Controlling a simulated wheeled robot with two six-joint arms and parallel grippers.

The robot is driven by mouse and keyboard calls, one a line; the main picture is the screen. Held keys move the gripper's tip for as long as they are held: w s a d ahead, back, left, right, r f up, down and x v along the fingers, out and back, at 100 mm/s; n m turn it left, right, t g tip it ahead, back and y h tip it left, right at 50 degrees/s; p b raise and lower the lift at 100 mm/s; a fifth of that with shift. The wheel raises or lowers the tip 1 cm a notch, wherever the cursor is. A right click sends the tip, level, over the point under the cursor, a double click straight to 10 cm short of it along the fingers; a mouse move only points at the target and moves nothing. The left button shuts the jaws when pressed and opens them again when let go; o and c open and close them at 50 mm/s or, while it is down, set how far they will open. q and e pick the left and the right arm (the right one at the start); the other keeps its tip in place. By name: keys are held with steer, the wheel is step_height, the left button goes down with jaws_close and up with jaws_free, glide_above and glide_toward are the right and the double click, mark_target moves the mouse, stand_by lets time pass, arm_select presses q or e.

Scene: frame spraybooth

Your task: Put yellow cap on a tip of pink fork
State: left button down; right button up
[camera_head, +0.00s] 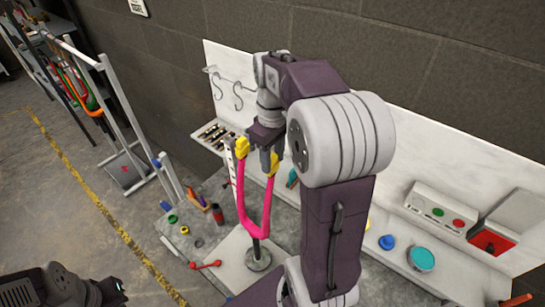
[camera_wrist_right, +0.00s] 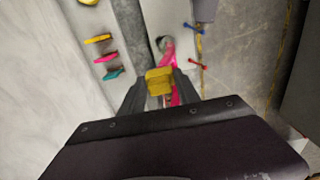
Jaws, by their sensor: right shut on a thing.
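The pink fork (camera_head: 243,208) stands upright on a round metal base, its two prongs pointing up. A yellow cap (camera_head: 241,147) sits on its left tip. My right gripper (camera_head: 268,160) is shut on another yellow cap (camera_head: 271,165) right at the top of the right prong; I cannot tell how far it sits on the tip. In the right wrist view this cap (camera_wrist_right: 160,80) is between the fingers, with pink fork parts (camera_wrist_right: 168,50) beyond and beside it. My left gripper (camera_head: 108,291) is at the lower left, away from the fork; its jaws are unclear.
A white back panel (camera_head: 445,165) with hooks stands behind the bench. A control box (camera_head: 440,208), a blue knob (camera_head: 387,242) and a teal round tin (camera_head: 421,259) are at right. Small rings and a red spanner-like tool (camera_head: 205,265) lie left of the fork. A rack stands farther left.

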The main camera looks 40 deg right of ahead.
mark_target(273, 156)
steer(key=shift+f, duration=0.15)
steer(key=o, duration=1.4)
step_height(273, 156, up, 9)
steer(key=shift+r, duration=0.1)
